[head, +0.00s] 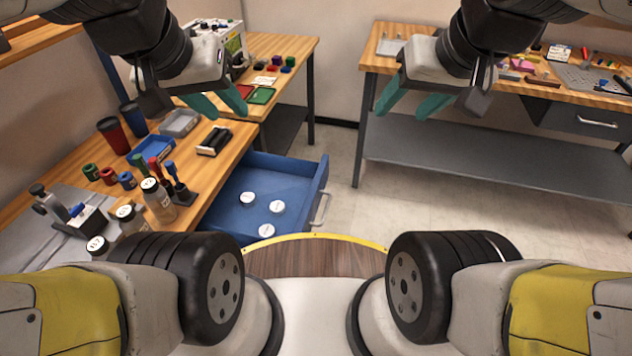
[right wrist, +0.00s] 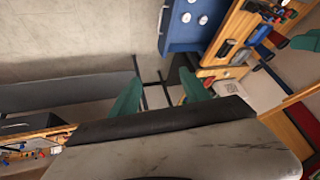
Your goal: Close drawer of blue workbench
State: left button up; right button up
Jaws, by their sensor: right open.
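The blue workbench's drawer (head: 305,178) is pulled out from under the wooden top of the left workbench (head: 222,167). It holds three white round discs and has a grey bar handle (head: 321,208) on its right-facing front. The drawer also shows at the top of the right wrist view (right wrist: 185,38). My left gripper (head: 223,103) is open and empty, above the bench area behind the drawer. My right gripper (head: 408,102) is open and empty, up and to the right of the drawer, apart from it. Its green fingers also show in the right wrist view (right wrist: 160,97).
The left bench holds tumblers, bottles, stamps and a small vise-like device (head: 72,218). A second wooden bench (head: 300,48) stands behind it. A bench with a grey lower shelf (head: 480,155) stands at the right. The floor (head: 400,215) right of the drawer is clear.

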jog(key=shift+w, duration=0.3)
jog(key=c, duration=0.3)
jog(key=w, duration=0.1)
jog(key=w+f+m+g, duration=0.1)
jog(key=shift+w+f+g, duration=0.1)
jog(key=shift+w+g, duration=0.2)
jog(key=shift+w, duration=0.1)
grip_shut()
jog(key=w+d+f+m+g+y, duration=0.1)
jog(key=w+f+m+g+y, duration=0.5)
jog(key=w+f, duration=0.9)
jog(key=m+t+y, duration=0.6)
jog(key=m+y, duration=0.3)
jog(key=m, duration=0.6)
send_near(323, 184)
jog(key=x, duration=0.7)
jog(key=shift+s, duration=0.1)
